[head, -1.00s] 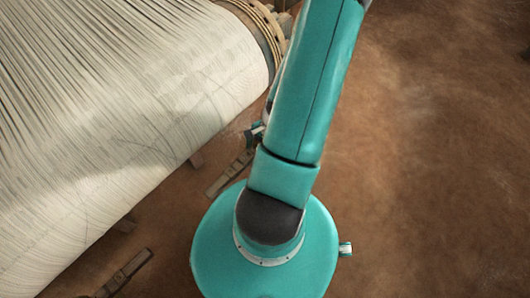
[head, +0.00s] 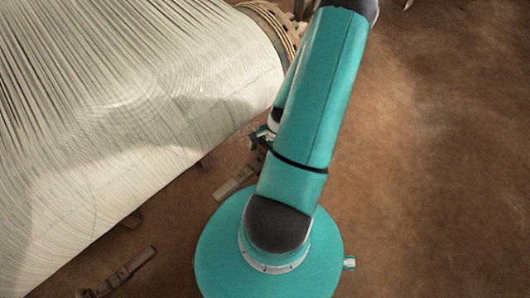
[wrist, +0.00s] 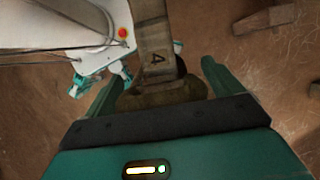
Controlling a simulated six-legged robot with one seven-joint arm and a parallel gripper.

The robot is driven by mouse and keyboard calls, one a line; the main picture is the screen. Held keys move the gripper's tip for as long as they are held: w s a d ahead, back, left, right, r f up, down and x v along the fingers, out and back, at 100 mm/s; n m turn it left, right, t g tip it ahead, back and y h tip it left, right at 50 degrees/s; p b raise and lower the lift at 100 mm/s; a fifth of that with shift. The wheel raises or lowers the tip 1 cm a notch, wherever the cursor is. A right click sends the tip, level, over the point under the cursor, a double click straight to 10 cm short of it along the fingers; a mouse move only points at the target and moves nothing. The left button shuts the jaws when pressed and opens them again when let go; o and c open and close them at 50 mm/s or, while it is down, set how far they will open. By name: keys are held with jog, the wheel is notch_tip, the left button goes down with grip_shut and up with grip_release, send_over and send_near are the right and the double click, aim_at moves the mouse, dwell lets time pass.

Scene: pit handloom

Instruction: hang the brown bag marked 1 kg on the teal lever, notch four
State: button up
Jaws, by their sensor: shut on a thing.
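My gripper (wrist: 163,70) shows only in the wrist view, with a teal finger on each side. It is shut on a dull brown, rounded thing (wrist: 165,95) that looks like the bag; no 1 kg mark shows on it. A flat tan strip (wrist: 154,38) marked 4 runs from the top edge down to this thing, overlapping it in the picture. I cannot tell whether the strip is part of the lever or whether they touch. No clearly teal lever shows. In the head view my arm hides what lies behind it, and the gripper and bag are out of sight.
The loom's broad sheet of pale threads (head: 130,110) fills the left of the head view, ending at a ringed roller end (head: 272,25). Small wooden pieces (head: 118,275) lie on the brown floor. A wooden block (wrist: 265,20) shows in the wrist view. The floor at right (head: 440,150) is clear.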

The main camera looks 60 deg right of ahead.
jog(key=shift+f, duration=0.4)
dwell(0.7)
jog(key=o, duration=1.7)
jog(key=shift+o, duration=0.2)
jog(key=shift+r, duration=0.1)
jog(key=v, duration=0.7)
jog(key=shift+d+r, duration=0.15)
